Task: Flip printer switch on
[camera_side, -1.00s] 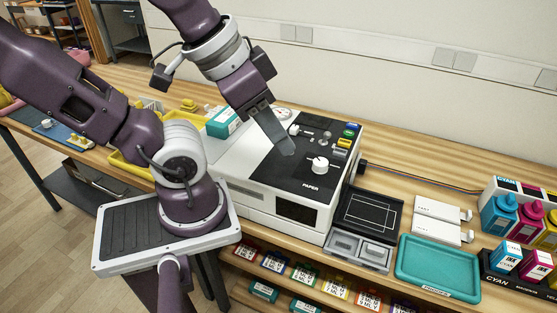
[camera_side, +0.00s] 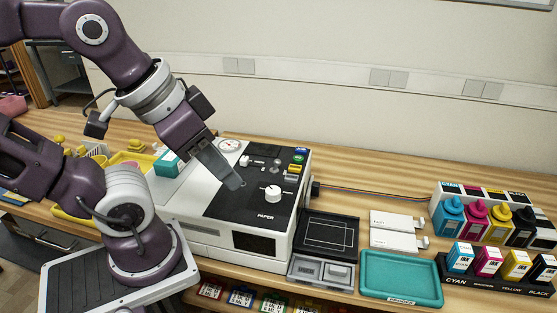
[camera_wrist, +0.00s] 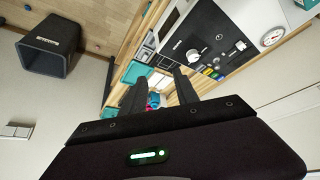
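The printer (camera_side: 190,232) is a white box with a black top panel on the wooden bench. Its top has a white round knob (camera_side: 272,194) beside the word PAPER, a small light toggle-like part (camera_side: 246,160) towards the back, and blue, green and yellow buttons (camera_side: 298,158) at the back right. I cannot tell which of these is the switch or how it is set. My gripper (camera_side: 235,183) points down over the black panel, left of the knob; contact is not clear. In the wrist view, its two fingers (camera_wrist: 160,90) stand apart with nothing between them, and the knob (camera_wrist: 194,55) lies beyond them.
A round gauge (camera_side: 229,146) and a teal-and-white box (camera_side: 170,163) are at the printer's back left. Right of the printer are a black open case (camera_side: 328,235), a teal tray (camera_side: 400,278), white cards (camera_side: 392,241) and ink bottles (camera_side: 475,222). A dark bin (camera_wrist: 50,45) stands on the floor.

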